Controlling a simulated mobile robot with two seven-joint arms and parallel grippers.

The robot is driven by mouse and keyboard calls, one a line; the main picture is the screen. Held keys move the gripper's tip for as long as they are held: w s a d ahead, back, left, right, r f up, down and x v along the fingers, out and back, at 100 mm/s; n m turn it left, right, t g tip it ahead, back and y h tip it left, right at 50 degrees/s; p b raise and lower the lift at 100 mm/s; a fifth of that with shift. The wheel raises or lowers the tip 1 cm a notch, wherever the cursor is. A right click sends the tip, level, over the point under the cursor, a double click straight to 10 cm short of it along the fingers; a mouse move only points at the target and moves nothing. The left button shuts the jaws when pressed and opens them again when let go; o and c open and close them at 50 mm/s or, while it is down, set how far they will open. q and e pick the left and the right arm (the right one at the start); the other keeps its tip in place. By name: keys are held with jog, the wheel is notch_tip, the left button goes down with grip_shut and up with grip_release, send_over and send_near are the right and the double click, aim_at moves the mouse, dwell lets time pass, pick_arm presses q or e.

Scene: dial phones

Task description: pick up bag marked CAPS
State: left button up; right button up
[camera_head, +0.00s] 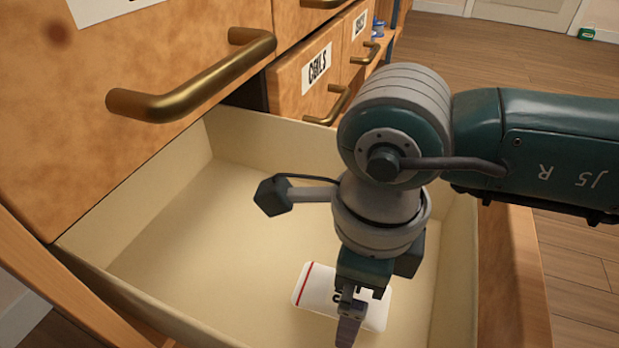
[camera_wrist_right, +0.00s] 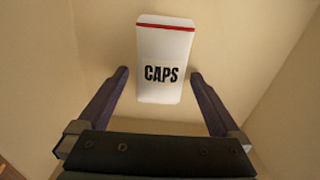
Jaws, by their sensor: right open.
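The bag marked CAPS (camera_wrist_right: 164,80) is white with a red stripe near one end and black letters. It lies on the floor of an open drawer (camera_head: 170,225). In the head view the bag (camera_head: 314,288) is partly hidden by my right gripper (camera_head: 350,325). In the right wrist view my right gripper (camera_wrist_right: 160,80) is open, with one finger on each side of the bag's lower part. A gap shows between each finger and the bag, and nothing is held. I cannot tell the gripper's height above the bag. My left gripper is not in view.
The drawer's walls (camera_head: 270,135) surround the bag. Above the drawer is a closed wooden drawer front with a brass handle (camera_head: 190,88). More labelled drawers (camera_head: 318,72) stand beyond. A green object (camera_head: 587,34) lies on the floor far right.

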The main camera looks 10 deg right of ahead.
jog(key=c, duration=1.4)
jog(key=shift+r, duration=0.2)
